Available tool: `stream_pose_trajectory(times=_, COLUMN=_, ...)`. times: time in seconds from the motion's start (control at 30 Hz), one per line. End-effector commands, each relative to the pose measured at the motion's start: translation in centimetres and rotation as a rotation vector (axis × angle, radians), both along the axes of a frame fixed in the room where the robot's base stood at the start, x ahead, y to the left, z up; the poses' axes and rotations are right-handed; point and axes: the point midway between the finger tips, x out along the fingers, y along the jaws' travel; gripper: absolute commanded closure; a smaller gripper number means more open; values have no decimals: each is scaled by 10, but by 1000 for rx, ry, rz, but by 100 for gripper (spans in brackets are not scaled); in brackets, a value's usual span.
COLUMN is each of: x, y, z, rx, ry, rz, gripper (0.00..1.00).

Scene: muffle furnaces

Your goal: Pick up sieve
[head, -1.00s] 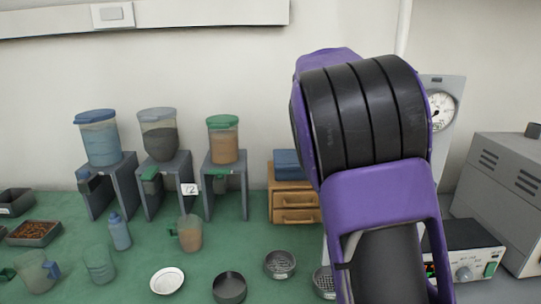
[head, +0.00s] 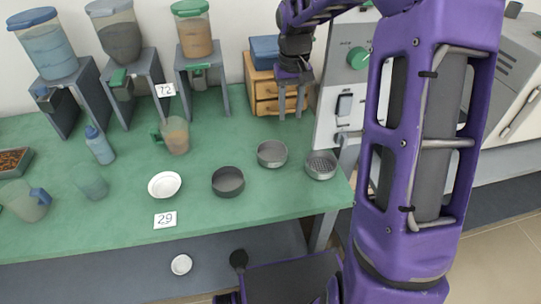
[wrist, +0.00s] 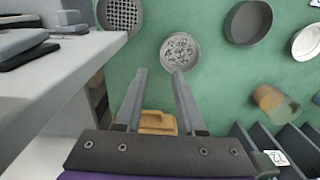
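Two round grey metal dishes stand on the green bench. The one at the right, near the bench edge, is a sieve (head: 321,165) with a mesh floor; its coarse grid shows at the top of the wrist view (wrist: 121,14). The other grey dish (head: 272,154) has a patterned floor, perforated or holding bits; I cannot tell which. In the wrist view this dish (wrist: 180,52) lies just beyond my fingertips. My gripper (head: 293,112) points down behind both dishes, in front of the wooden drawers. Its fingers are apart and empty in the wrist view (wrist: 159,74).
A dark pan (head: 228,181) and a white bowl (head: 165,185) stand left of the dishes. A cup with brown contents (head: 175,135) is behind them. The wooden drawer box (head: 275,90) and grey control unit (head: 345,95) are close to my gripper.

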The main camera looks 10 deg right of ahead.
Motion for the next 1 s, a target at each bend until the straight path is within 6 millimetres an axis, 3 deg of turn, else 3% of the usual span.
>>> stream_pose_trajectory(times=0.03, x=-1, y=0, z=-15, rx=1, ry=5, rz=-1, gripper=62)
stream_pose_trajectory(times=0.3, x=0, y=0, z=-71, rx=1, ry=2, rz=-1, gripper=62)
stream_pose_trajectory(times=0.63, x=3, y=0, z=-99, rx=1, ry=-1, rz=-1, gripper=62)
stream_pose_trajectory(times=0.83, x=10, y=2, z=-129, rx=2, ry=1, rz=-2, gripper=62)
stream_pose_trajectory(times=1.0, x=10, y=1, z=-142, rx=0, ry=-2, rz=-2, gripper=62)
